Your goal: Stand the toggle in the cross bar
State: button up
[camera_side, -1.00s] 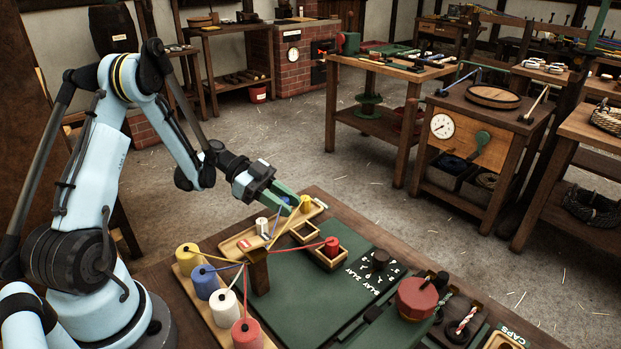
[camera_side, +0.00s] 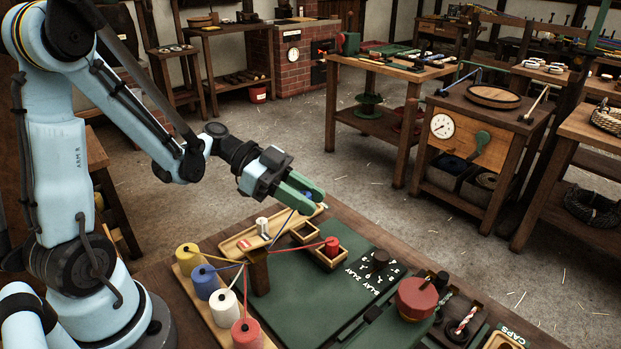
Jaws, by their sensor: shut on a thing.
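My gripper (camera_side: 312,194) has green fingers shut on a small blue toggle (camera_side: 309,195), which shows only as a bit of blue between the fingertips. A blue strand (camera_side: 283,223) runs from it down toward the wooden post (camera_side: 259,271). The gripper holds the toggle above the far end of a light wooden tray. A red toggle (camera_side: 331,245) stands in a square wooden compartment, with a red strand running to the post. A white toggle (camera_side: 262,226) stands on the wooden tray (camera_side: 238,247). I cannot tell which part is the cross bar.
Yellow, blue, white and red spools (camera_side: 246,331) stand on a board at the front left. The green mat (camera_side: 306,300) is largely clear beside the post.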

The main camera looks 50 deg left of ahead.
jog(key=w+a+r+n+t+y, duration=0.2)
jog(key=r+n+t+y, duration=0.25)
jog(key=r, duration=0.45)
jog(key=w+a+r+n+t+y, duration=0.1)
jog(key=w+r+n+t+y, duration=0.15)
jog(key=r+n+y, duration=0.4)
jog(key=shift+s+a+f+n+t+y, duration=0.15)
jog(key=shift+s+f+n+y, duration=0.15)
jog(key=shift+f, duration=0.55)
jog(key=shift+s+d+f+n+t+y, duration=0.15)
jog(key=shift+s+f+n, duration=0.2)
jog(key=shift+f, duration=0.45)
jog(key=shift+s+a+f+n+t+y, duration=0.15)
jog(key=shift+s+f+n+y, duration=0.15)
jog(key=shift+f, duration=0.55)
jog(key=shift+s+f, duration=0.1)
